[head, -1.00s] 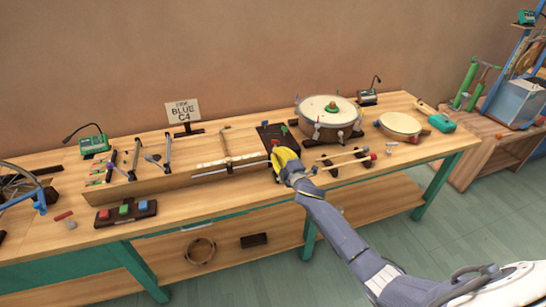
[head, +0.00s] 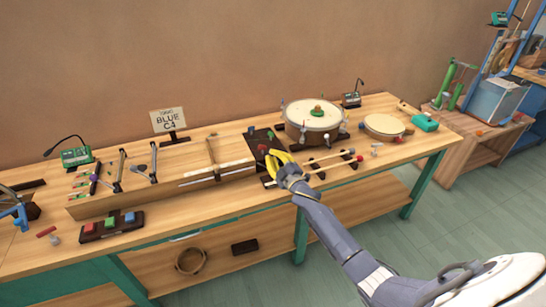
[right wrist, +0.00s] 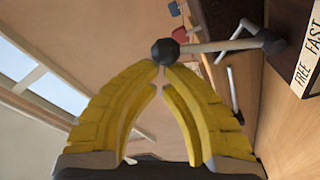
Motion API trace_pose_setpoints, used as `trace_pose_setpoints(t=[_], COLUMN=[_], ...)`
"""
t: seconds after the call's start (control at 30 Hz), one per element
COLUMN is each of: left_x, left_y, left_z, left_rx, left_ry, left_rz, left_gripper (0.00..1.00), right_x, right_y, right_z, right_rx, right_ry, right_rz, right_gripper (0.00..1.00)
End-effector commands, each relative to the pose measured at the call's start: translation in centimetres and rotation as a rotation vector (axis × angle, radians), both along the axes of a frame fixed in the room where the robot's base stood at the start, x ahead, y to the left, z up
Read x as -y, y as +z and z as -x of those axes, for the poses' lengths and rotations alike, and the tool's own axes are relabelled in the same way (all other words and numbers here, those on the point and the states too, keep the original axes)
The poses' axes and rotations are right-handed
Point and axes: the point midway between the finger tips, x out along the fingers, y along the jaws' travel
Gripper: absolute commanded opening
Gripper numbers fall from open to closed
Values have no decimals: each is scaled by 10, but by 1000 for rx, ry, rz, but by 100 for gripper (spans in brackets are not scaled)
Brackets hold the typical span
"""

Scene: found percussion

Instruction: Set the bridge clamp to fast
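The bridge clamp's likely lever shows in the right wrist view as a pale rod with a round dark knob (right wrist: 165,51), running from a dark mount. A pale label strip (right wrist: 309,62) on a dark block beside it reads FREE and FAST. My right gripper (right wrist: 162,72) has its yellow fingertips almost together, with a narrow gap, right at the knob. I cannot tell whether they touch it; it does not appear held between them. In the head view my right gripper (head: 271,152) is over the dark panel (head: 258,136), and the lever is not clear there. My left gripper is not in view.
A long wooden string board (head: 140,197) lies left of my right gripper. A drum (head: 312,117) and a smaller drum (head: 384,124) stand behind and right. Mallets (head: 330,160) lie on a rack close to the right. A button box (head: 112,226) is at front left.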

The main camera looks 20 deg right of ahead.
Motion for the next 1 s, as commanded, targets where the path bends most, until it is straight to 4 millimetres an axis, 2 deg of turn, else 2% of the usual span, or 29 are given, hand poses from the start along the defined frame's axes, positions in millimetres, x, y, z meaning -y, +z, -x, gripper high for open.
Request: trace_pose_setpoints(t=[0.3,0.57,1.0], left_x=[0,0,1], left_y=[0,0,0], left_z=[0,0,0], left_rx=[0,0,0], left_ry=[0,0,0], left_rz=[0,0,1], left_gripper=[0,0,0], right_x=[-5,-34,-30], right_y=[3,21,14], right_z=[-1,-10,59], right_rx=[1,3,-1], right_ry=[2,4,2], right_rz=[0,-2,0], right_gripper=[0,0,0])
